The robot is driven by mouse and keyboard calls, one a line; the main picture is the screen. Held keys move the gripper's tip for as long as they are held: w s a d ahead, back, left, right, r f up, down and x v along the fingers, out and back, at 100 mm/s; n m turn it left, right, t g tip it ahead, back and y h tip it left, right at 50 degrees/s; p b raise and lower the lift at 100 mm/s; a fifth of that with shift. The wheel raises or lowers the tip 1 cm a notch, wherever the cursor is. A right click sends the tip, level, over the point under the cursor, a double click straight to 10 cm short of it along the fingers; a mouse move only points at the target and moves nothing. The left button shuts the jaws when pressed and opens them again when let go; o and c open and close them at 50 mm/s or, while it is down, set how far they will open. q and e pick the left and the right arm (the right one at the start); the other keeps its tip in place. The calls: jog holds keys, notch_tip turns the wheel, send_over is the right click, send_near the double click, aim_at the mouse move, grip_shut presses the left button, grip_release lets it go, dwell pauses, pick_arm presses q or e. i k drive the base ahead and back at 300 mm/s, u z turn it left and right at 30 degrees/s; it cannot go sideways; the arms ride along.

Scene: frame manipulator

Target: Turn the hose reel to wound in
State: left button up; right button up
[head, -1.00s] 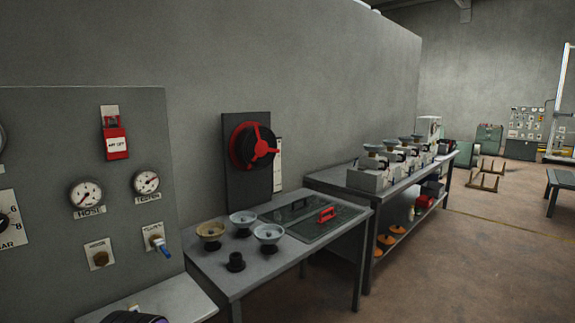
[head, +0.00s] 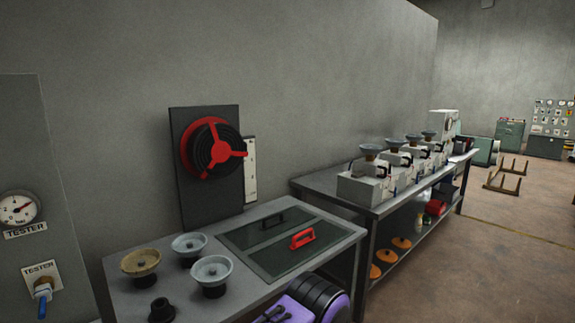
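The hose reel (head: 221,152) is in the head view, left of the middle. It has a red three-spoked front, black coils and a red rim behind. It is mounted on a dark upright board (head: 190,205) at the back of a grey table (head: 240,301). A narrow white plate (head: 250,171) with small marks stands just right of the board; its marks are too small to read. Neither gripper's fingertips show. A purple and black part of my own arm shows at the bottom edge, in front of the table, apart from the reel.
Several bowl-like pieces, including a tan one (head: 141,262), and a black knob (head: 162,310) stand on the table. A dark lidded panel (head: 290,241) with a red handle (head: 302,238) lies right of them. A gauge panel (head: 25,150) is at left, a longer bench (head: 325,187) at right.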

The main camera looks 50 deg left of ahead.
aim_at(211, 149)
jog(key=z, duration=0.1)
jog(key=i, duration=1.45)
jog(key=u, duration=0.75)
jog(key=i, duration=0.8)
jog(key=u, duration=0.75)
